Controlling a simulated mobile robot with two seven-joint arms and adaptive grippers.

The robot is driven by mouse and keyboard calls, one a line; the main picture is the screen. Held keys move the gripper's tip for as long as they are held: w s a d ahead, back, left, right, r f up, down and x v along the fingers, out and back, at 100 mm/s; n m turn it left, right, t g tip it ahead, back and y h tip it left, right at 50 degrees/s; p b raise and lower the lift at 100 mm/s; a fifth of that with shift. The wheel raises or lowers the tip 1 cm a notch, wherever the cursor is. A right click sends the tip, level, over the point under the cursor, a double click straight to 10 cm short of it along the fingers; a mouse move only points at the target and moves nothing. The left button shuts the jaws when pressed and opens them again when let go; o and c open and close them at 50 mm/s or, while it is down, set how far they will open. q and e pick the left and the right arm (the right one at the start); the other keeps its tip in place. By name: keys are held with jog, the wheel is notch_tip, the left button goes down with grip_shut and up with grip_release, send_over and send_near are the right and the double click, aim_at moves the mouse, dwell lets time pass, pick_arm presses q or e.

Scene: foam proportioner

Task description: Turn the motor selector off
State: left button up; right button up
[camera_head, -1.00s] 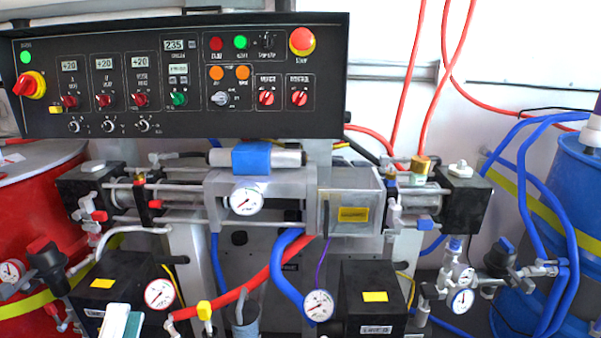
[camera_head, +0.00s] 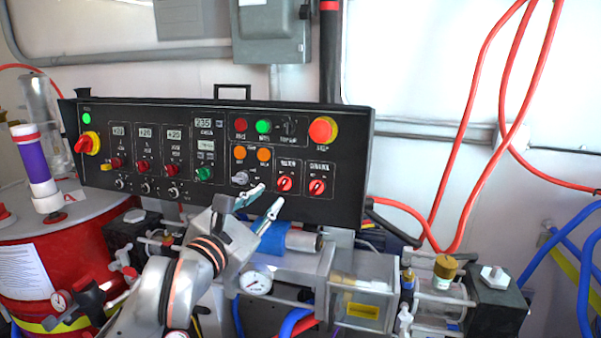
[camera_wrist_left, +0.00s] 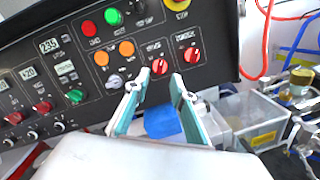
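The black control panel (camera_head: 150,110) carries two red selector knobs side by side at its lower right, a left one (camera_head: 284,184) and a right one (camera_head: 317,187). Their labels are too small to read, so I cannot tell which is the motor selector. My left gripper (camera_head: 268,200) is open and empty, its fingers pointing at the panel just left of the left red knob. In the left wrist view, the two teal-lined fingers (camera_wrist_left: 161,86) stand apart, with the left red knob (camera_wrist_left: 160,67) just beyond the gap and the right knob (camera_wrist_left: 192,55) outside it. My right gripper is not in view.
A grey selector (camera_head: 240,178) and orange buttons (camera_head: 264,154) sit close to the left of the red knobs. A red emergency stop (camera_head: 323,130) is above. A blue block (camera_head: 273,238) and a pressure gauge (camera_head: 256,283) are under the panel.

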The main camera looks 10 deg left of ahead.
aim_at(282, 185)
pick_arm(q)
jog(key=shift+w+d, duration=0.15)
jog(key=shift+w, duration=1.1)
jog(key=shift+w+d, duration=0.2)
jog(key=shift+w, duration=1.05)
jog(key=shift+w+d, duration=0.15)
jog(key=shift+w, duration=1.1)
grip_shut()
